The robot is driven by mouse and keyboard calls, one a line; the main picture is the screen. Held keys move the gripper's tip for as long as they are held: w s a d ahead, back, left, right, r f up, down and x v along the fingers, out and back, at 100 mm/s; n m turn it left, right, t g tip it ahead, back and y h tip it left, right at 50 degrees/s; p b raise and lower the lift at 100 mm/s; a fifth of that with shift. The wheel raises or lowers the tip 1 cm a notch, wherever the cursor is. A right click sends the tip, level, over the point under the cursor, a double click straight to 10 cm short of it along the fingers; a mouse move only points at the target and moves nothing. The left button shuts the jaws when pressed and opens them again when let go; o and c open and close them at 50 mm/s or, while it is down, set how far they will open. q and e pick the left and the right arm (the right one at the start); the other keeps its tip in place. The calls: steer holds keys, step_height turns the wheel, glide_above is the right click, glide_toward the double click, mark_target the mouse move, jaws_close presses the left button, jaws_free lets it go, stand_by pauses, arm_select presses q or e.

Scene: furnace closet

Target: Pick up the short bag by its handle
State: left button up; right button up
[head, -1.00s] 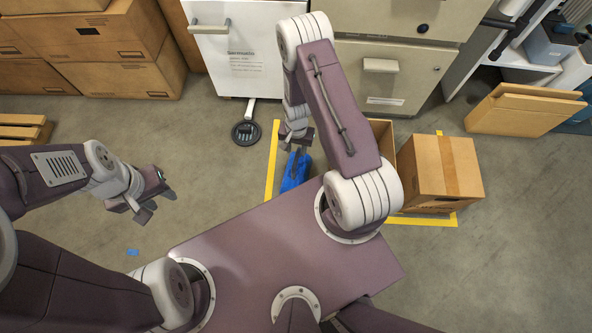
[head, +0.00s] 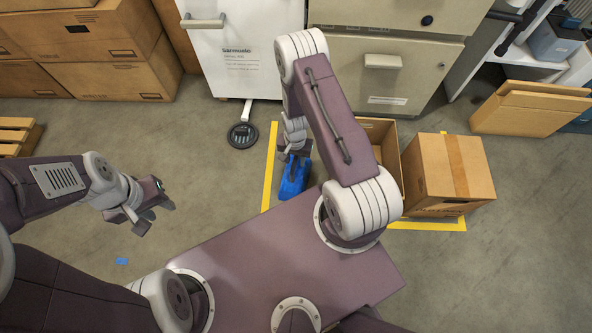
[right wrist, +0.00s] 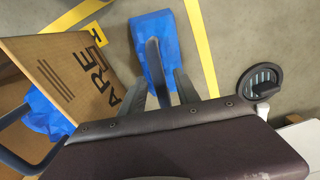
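A blue bag (head: 293,184) stands on the floor inside the yellow-taped area, directly under my right gripper (head: 293,153). In the right wrist view the blue bag (right wrist: 168,28) lies just beyond the fingers, and its dark upright handle (right wrist: 155,66) rises between them. The fingers of my right gripper (right wrist: 161,94) are apart, one on each side of the handle, and do not look closed on it. A second blue bag (right wrist: 46,113) with a dark looped handle sits in an open box. My left gripper (head: 152,214) is open and empty, over bare floor at left.
The open cardboard box (right wrist: 75,65) stands close beside the bag; a closed carton (head: 450,170) is to its right. A white cabinet (head: 245,55) and beige drawers (head: 385,75) stand behind. A round black-footed stand (head: 243,135) is near the tape.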

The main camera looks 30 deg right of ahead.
jaws_close()
step_height(320, 180, up, 4)
steer(key=p, duration=0.4)
steer(key=shift+r, duration=0.1)
